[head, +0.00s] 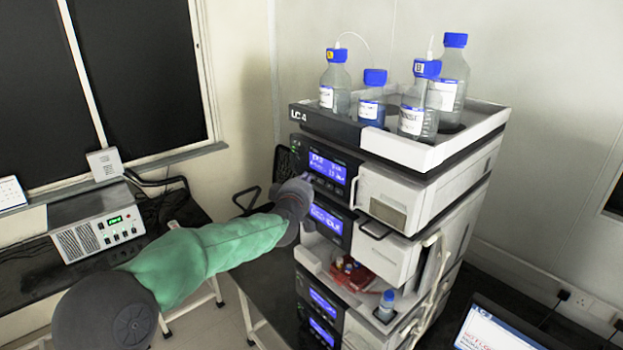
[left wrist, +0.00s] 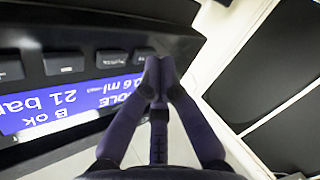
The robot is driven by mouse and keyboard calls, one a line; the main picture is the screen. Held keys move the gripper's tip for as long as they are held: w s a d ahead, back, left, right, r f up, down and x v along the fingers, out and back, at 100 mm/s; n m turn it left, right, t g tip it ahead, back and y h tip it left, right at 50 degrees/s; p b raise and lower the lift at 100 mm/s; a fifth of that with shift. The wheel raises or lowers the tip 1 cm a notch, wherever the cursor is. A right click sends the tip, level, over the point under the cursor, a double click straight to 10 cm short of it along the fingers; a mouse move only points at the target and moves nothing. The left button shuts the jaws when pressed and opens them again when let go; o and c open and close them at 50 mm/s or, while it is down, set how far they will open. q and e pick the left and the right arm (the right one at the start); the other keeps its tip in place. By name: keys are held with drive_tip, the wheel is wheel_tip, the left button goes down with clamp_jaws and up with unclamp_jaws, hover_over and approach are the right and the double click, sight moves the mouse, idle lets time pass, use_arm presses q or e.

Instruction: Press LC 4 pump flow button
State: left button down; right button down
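The LC 4 stack (head: 300,115) stands on the dark bench, with its name on the top tray. Its upper module has a lit blue display (head: 327,166); a second blue display (head: 326,218) sits just below. My left gripper (head: 303,184) is at the left front of these panels and hides part of them. In the left wrist view its two fingertips (left wrist: 158,64) meet with nothing between them, close to the right end of a row of dark buttons (left wrist: 62,62) beside a blue display (left wrist: 75,103). Whether they touch a button, I cannot tell. My right gripper is not in view.
Several blue-capped bottles (head: 412,122) stand in the top tray. A small bottle (head: 386,306) and red items sit in an open bay lower down. A laptop (head: 500,330) is at the lower right. A white box with a green display (head: 95,238) is at the left.

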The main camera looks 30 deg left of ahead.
use_arm(q)
drive_tip(key=shift+s+a+b, duration=0.25)
drive_tip(key=shift+s+b, duration=0.2)
drive_tip(key=shift+s, duration=0.2)
drive_tip(key=s+b, duration=0.1)
drive_tip(key=s+a+b, duration=0.1)
drive_tip(key=s, duration=0.1)
drive_tip(key=s+a+b, duration=0.1)
drive_tip(key=shift+s, duration=0.3)
idle(0.7)
